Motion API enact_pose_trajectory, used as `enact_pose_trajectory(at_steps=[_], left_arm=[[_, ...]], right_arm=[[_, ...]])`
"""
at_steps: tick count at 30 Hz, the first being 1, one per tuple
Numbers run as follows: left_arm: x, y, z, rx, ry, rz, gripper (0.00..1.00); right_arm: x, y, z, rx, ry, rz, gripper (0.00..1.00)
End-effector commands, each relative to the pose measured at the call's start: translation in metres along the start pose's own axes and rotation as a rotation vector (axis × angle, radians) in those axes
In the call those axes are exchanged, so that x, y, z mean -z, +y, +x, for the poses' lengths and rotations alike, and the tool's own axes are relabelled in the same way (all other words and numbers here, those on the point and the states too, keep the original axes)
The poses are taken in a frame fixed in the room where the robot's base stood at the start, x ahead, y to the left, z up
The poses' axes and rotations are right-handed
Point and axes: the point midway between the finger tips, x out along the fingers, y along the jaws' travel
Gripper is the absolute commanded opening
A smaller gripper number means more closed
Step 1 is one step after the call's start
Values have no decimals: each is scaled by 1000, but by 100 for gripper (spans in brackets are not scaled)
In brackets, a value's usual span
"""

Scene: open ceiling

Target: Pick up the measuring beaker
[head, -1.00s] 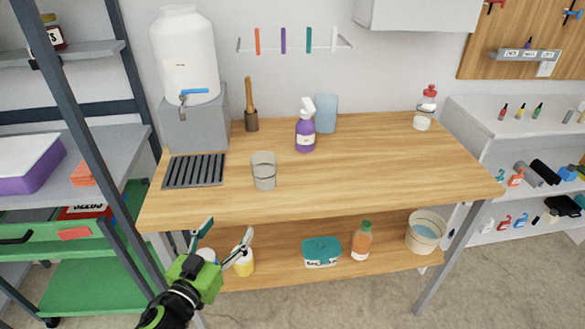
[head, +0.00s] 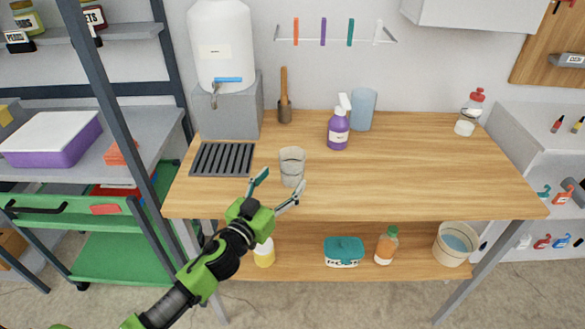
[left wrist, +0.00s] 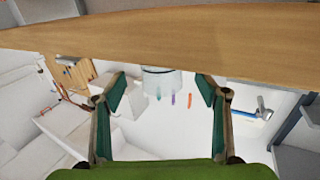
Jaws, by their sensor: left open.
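The measuring beaker (head: 292,165), a clear grey cup, stands upright near the front edge of the wooden workbench (head: 420,180). My left gripper (head: 281,184) is open and empty at the front edge, just in front of the beaker, with its fingers pointing towards it. In the left wrist view, which is upside down, the beaker (left wrist: 161,80) shows between and beyond the spread fingers of my left gripper (left wrist: 161,88). The fingers appear apart from the beaker. My right gripper is not in view.
A black drain grate (head: 222,159) lies left of the beaker, before a water dispenser (head: 222,50). A purple spray bottle (head: 338,132) and a blue cup (head: 362,110) stand behind, to the right. The bench's right half is mostly clear.

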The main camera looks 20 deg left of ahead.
Motion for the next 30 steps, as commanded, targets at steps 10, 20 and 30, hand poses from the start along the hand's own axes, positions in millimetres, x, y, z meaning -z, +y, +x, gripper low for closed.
enact_pose_trajectory(at_steps=[10,20,30], left_arm=[[4,-2,44,1,1,0,67],[3,-2,53,0,-1,0,67],[3,-2,53,0,0,0,32]], right_arm=[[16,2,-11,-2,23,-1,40],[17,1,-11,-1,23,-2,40],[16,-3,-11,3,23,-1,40]])
